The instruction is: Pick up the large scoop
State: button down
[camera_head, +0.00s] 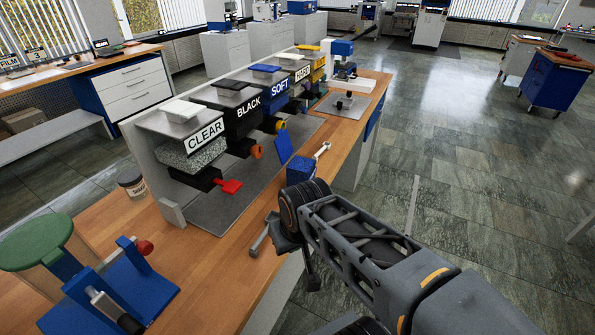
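I cannot tell which is the large one. My gripper (299,262) is at the bench's right edge, pointing down, with its dark fingers apart. I see nothing between them.
A row of labelled dispensers, CLEAR (205,135) nearest, stands along the bench on a grey mat (222,212). A small jar (132,185) stands behind.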

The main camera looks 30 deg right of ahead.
aim_at(273, 214)
jog(key=z, duration=0.7)
jog(key=k, duration=0.4)
jog(key=u, duration=1.6)
